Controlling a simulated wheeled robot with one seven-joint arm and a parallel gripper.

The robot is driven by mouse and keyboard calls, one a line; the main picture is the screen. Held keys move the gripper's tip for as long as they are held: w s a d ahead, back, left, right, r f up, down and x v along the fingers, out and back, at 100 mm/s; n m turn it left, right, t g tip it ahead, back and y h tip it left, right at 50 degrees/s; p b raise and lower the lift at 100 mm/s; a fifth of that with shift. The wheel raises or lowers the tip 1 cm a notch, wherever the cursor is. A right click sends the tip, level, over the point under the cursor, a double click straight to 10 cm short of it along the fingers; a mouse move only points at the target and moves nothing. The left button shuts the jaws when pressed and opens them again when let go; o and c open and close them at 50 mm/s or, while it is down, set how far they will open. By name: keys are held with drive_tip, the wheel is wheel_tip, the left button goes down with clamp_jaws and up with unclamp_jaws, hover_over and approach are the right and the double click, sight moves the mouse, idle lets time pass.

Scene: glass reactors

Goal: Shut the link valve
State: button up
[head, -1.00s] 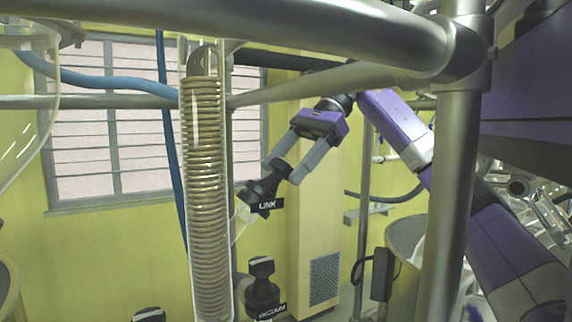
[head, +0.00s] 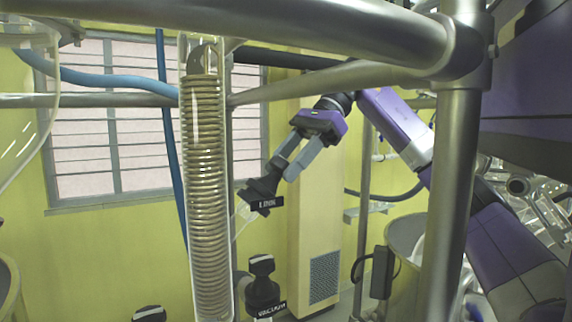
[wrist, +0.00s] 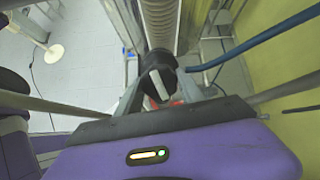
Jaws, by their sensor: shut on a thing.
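The link valve (head: 262,192) is a black knob with a dark label on a glass side arm, just right of the coiled glass column. Its label reads LINK in the earlier head view and is hard to read now. My gripper (head: 281,169) comes down from the upper right, and its grey fingers are shut on the upper end of the valve's knob. In the wrist view the knob (wrist: 158,82) shows as a black round end with a white bar, between the fingertips (wrist: 160,88). The fingers partly hide the knob.
The coiled glass column (head: 207,190) stands close to the left of the valve. A second black valve labelled VACUUM (head: 263,288) is below. Steel frame bars (head: 330,82) cross above, and an upright post (head: 455,190) stands at right. A blue hose (head: 110,80) runs behind the column.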

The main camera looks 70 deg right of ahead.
drive_tip(key=m, duration=0.5)
drive_tip(key=shift+m, duration=0.4)
drive_tip(key=m, duration=0.5)
drive_tip(key=shift+r+p, duration=0.1)
drive_tip(key=shift+p, duration=0.3)
drive_tip(key=m, duration=0.6)
drive_tip(key=shift+m+p, duration=0.35)
drive_tip(key=shift+m, duration=0.05)
drive_tip(key=m, duration=0.5)
drive_tip(key=shift+p, duration=0.4)
drive_tip(key=shift+m, duration=0.3)
drive_tip(key=o, duration=1.4)
